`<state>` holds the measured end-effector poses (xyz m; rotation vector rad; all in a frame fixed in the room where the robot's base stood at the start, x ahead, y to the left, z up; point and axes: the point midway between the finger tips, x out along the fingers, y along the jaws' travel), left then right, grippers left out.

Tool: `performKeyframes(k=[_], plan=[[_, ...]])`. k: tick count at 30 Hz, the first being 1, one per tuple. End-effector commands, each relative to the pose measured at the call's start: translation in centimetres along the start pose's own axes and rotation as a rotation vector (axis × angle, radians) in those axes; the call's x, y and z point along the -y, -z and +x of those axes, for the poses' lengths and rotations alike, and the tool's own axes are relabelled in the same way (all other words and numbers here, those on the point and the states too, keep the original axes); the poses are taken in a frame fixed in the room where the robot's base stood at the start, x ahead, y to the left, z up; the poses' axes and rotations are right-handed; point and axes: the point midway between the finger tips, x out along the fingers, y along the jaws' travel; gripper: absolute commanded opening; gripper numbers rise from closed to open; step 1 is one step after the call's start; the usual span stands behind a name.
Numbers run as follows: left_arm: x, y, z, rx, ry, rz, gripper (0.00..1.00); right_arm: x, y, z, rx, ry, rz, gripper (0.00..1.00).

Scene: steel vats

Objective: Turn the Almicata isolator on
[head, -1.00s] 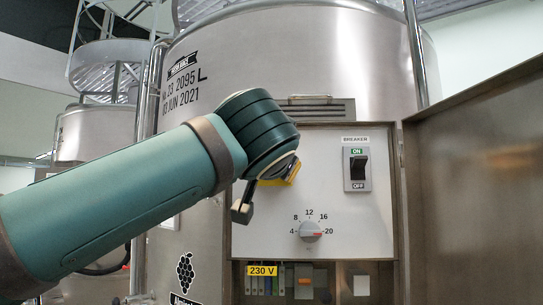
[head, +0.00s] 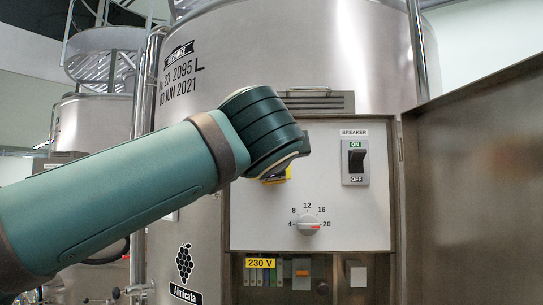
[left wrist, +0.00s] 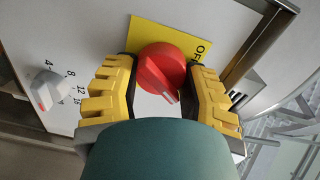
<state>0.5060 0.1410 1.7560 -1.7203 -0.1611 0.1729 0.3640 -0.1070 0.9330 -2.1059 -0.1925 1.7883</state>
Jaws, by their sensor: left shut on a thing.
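The isolator is a red rotary knob (left wrist: 160,72) on a yellow plate (left wrist: 178,36) in the left wrist view. Part of the lettering "OF" shows beside the knob; the rest is covered. My left gripper (left wrist: 163,68) has its two yellow fingers on either side of the knob and is shut on it. In the head view my left wrist hides the knob, and only a corner of the yellow plate (head: 285,176) shows. The vat (head: 285,60) carries an Almicata label (head: 185,292) with a grape logo at lower left. My right gripper is out of view.
The white panel (head: 350,225) also holds a black breaker switch (head: 356,160) between ON and OFF marks and a grey dial (head: 308,225) marked 4 to 20. An open metal door (head: 475,190) stands at the right. A 230 V terminal row (head: 262,275) is below.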

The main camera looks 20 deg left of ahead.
Motion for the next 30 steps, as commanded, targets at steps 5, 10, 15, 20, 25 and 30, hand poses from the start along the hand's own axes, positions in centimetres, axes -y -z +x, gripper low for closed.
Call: performKeyframes(k=[5,10,15,20,25,30], plan=[[0.2,-0.07,-0.03,0.002,0.006,0.089,0.09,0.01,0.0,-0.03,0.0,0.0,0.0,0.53],[0.19,-0.06,-0.04,0.003,0.006,0.143,0.09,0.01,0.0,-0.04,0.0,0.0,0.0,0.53],[0.19,-0.06,-0.05,0.004,0.006,0.166,0.09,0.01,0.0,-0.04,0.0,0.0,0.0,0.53],[0.19,-0.07,-0.05,0.004,0.006,0.17,0.09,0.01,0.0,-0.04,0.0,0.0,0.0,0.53],[0.2,-0.07,-0.05,0.004,0.006,0.17,0.09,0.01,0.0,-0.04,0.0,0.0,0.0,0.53],[0.17,-0.07,-0.05,0.004,0.005,0.169,0.8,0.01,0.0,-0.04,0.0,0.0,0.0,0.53]])
